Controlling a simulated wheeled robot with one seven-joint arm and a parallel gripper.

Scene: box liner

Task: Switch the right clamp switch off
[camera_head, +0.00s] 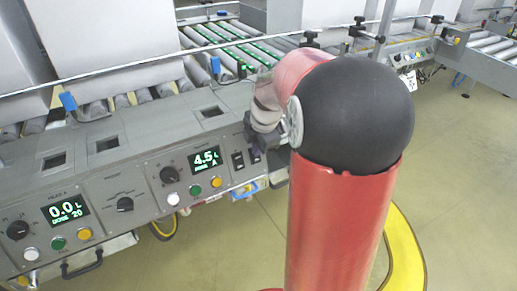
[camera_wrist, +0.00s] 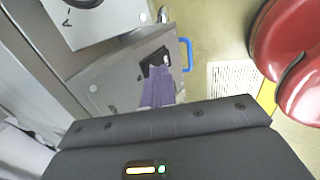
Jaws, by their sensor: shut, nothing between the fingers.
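Two small dark rocker switches sit at the right end of the control panel in the head view. The left one (camera_head: 238,160) is in plain sight. The right one is largely hidden by my gripper (camera_head: 255,155), which is at its place beside the 4.5 L display. In the wrist view, my gripper's purple fingers (camera_wrist: 160,90) are shut together and empty. Their tips are over or against a black switch (camera_wrist: 151,61) on a grey plate, covering part of it. I cannot tell whether they touch, or which way the switch is tipped.
The 4.5 L display (camera_head: 205,159) and round buttons lie left of the switches. A blue handle (camera_wrist: 187,55) is near the grey plate's edge. My red arm covers the right middle of the head view. Conveyor rollers (camera_head: 215,70) lie behind the panel.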

